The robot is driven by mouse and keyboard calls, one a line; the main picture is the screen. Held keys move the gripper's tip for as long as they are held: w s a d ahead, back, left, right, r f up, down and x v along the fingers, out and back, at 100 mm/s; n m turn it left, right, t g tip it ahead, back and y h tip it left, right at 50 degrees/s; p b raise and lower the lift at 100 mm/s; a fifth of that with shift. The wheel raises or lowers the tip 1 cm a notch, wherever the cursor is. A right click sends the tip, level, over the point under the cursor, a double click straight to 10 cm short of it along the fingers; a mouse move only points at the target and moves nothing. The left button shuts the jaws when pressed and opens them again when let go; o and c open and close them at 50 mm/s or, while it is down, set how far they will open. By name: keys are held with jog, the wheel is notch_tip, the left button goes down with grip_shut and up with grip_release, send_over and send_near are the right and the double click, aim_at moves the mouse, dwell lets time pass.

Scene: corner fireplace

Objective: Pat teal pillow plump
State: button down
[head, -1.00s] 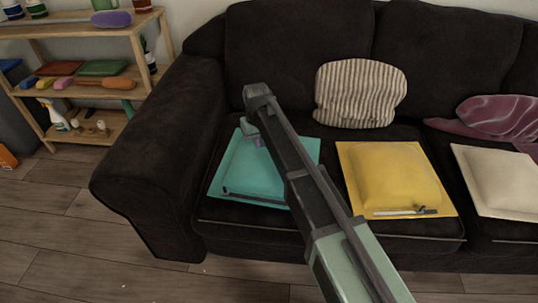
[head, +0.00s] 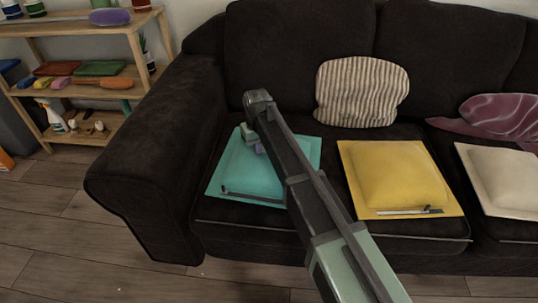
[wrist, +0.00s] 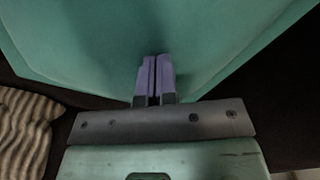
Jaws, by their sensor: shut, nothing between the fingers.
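The teal pillow (head: 243,173) lies flat on the left seat of the dark sofa. It is square with a raised middle, and my arm covers its right part in the head view. In the wrist view the teal pillow (wrist: 90,35) fills most of the upper picture. My gripper (wrist: 152,58) has its two purple fingers together with nothing between them. The fingertips point at the pillow's raised middle; I cannot tell whether they touch it.
A yellow pillow (head: 395,175) and a cream pillow (head: 502,178) lie to the right on the sofa. A striped cushion (head: 360,92) leans on the backrest, with a purple cloth (head: 497,118) beyond. The sofa's armrest (head: 160,145) rises at left, beside a wooden shelf (head: 85,87).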

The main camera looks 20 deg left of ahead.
jog(key=d+r+p, duration=0.3)
jog(key=shift+w+d+r, duration=0.1)
jog(key=shift+d+r, duration=0.2)
jog(key=shift+f, duration=0.1)
jog(key=shift+f, duration=0.1)
jog(key=shift+f+b, duration=1.7)
jog(key=shift+f, duration=0.05)
jog(key=shift+d+r+p, duration=0.1)
jog(key=shift+r+p, duration=0.25)
jog(key=d+r+p, duration=0.3)
jog(key=shift+w+d+r, duration=0.15)
jog(key=shift+f, duration=0.2)
